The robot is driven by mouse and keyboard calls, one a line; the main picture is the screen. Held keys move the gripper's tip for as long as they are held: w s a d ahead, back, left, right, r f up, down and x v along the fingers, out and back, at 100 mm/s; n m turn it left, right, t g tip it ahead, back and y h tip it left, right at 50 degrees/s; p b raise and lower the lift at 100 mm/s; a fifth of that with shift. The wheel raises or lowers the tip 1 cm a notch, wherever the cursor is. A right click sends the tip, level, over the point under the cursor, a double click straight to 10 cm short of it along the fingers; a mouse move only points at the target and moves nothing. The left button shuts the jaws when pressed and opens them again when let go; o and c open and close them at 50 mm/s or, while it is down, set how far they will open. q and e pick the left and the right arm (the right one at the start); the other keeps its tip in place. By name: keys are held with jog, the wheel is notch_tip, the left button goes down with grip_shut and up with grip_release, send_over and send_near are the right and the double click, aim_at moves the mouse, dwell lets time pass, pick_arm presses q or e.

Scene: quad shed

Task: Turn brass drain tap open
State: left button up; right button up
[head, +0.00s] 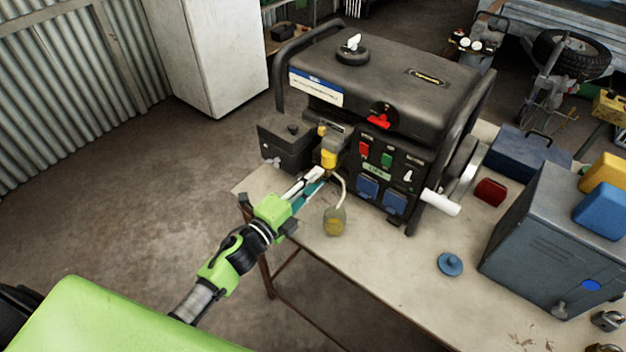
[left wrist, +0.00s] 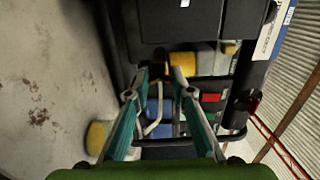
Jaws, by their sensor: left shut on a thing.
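The brass drain tap sits low on the front of the black generator (head: 385,75), under a yellow bowl (head: 329,158). The tap is small and mostly hidden by my fingers in the head view. My left gripper (head: 322,174) reaches in from the left, its fingertips just below the yellow bowl. In the left wrist view the fingertips (left wrist: 161,74) are a little apart with a small brass-coloured part between them, and the yellow bowl (left wrist: 183,63) is just beyond. The gripper is shut on the tap. My right gripper is not in view.
A pale hose curves down beside the tap to a yellowish jar (head: 335,221) on the workbench (head: 400,262).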

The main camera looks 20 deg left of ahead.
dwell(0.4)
pick_arm(q)
jog(key=o, duration=1.1)
jog(key=shift+s, duration=0.1)
jog(key=v, duration=1.2)
